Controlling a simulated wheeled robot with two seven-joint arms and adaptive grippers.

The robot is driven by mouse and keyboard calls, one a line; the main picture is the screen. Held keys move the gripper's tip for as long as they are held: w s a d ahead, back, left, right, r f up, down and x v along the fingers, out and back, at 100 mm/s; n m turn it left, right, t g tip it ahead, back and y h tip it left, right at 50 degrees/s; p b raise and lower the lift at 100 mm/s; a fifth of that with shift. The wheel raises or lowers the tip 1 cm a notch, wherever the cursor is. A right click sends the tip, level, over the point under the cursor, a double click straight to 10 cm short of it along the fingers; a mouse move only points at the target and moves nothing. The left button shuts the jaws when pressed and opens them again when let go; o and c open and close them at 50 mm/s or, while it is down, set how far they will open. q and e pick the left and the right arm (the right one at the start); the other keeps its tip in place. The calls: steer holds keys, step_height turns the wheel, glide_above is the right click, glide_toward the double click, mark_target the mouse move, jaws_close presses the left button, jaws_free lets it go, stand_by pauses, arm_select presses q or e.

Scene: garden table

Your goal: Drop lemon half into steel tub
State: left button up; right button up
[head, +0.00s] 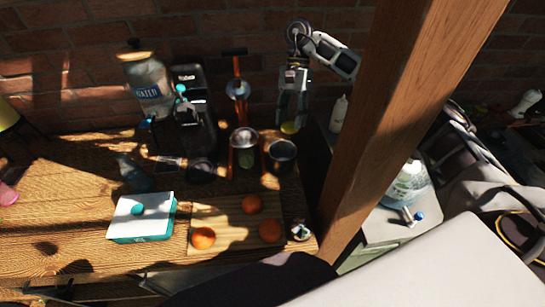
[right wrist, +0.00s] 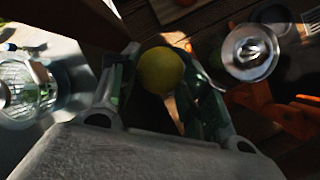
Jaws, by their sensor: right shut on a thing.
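My right gripper (head: 290,120) hangs above the back right of the table, fingers pointing down, shut on the yellow lemon half (head: 289,128). In the right wrist view the lemon half (right wrist: 160,70) sits between the two fingertips (right wrist: 160,82). The steel tub (head: 281,161) is a dark, shiny, open round pot on the table. In the head view it shows just below and slightly left of the lemon half, apart from it. I cannot make out the tub for certain in the right wrist view. My left gripper is not in view.
A juice press (head: 238,90) stands left of the tub; its steel cup (right wrist: 250,52) shows in the right wrist view. A cutting board (head: 222,220) holds oranges (head: 203,238). A white-teal box (head: 142,217) and a water jar (head: 149,85) stand left. A wooden post (head: 400,110) rises right.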

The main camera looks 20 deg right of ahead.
steer(key=shift+r, duration=0.15)
steer(key=shift+f, duration=0.25)
steer(key=shift+f+b, duration=1.25)
steer(key=shift+f, duration=0.25)
steer(key=shift+f+b, duration=0.5)
steer(key=shift+f, duration=0.8)
steer(key=o, duration=1.2)
